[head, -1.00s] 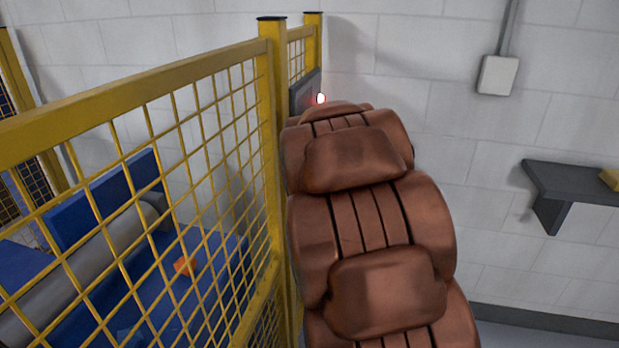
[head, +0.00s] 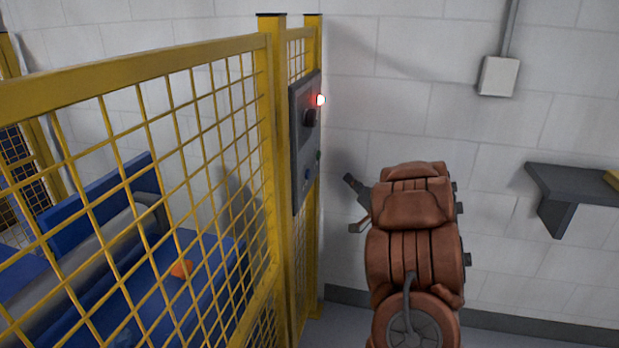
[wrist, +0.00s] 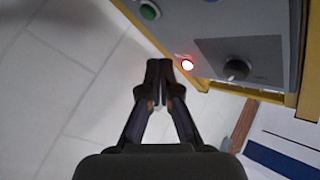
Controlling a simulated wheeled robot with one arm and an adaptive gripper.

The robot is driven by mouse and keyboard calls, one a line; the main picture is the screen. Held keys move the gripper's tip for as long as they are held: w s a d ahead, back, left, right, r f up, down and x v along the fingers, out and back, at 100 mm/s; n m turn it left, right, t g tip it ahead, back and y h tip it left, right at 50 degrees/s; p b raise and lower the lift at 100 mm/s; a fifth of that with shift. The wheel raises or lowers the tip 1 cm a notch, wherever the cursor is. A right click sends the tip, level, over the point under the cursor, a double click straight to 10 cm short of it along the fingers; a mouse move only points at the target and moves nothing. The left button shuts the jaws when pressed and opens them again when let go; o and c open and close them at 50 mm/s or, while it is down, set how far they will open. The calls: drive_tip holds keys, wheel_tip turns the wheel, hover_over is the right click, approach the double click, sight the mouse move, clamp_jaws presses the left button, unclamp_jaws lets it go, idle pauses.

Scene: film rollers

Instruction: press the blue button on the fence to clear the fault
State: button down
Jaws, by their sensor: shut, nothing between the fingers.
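A grey control panel (head: 301,150) is mounted on the yellow fence (head: 272,150). The blue button (head: 307,174) is low on its face in the head view, below a black knob (head: 310,118). A red lamp (head: 320,100) glows at the panel's upper edge, and a green button (head: 318,155) sits at its right edge. My gripper (head: 350,185) is right of the panel, apart from it. In the wrist view my gripper (wrist: 160,68) is shut and empty, with its tips near the lit lamp (wrist: 187,64). The green button (wrist: 150,11) shows there; I cannot make out the blue one.
Behind the fence mesh lie blue machinery with a grey roller (head: 95,245) and an orange piece (head: 181,268). A dark shelf (head: 570,185) and a pale wall box (head: 498,76) are on the white block wall at right.

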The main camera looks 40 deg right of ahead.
sight(308, 174)
idle(0.4)
drive_tip(key=w+a+b, duration=0.3)
drive_tip(key=w+a, duration=0.2)
drive_tip(key=w, duration=0.2)
idle(0.4)
drive_tip(key=shift+w, duration=0.2)
idle(1.2)
drive_tip(key=shift+w+a+p, duration=0.25)
drive_tip(key=shift+p, duration=0.05)
drive_tip(key=shift+w+a, duration=0.25)
drive_tip(key=shift+w, duration=0.15)
idle(1.0)
idle(0.3)
drive_tip(key=shift+s+d+p, duration=0.5)
drive_tip(key=shift+s+p, duration=0.05)
drive_tip(key=shift+s, duration=0.2)
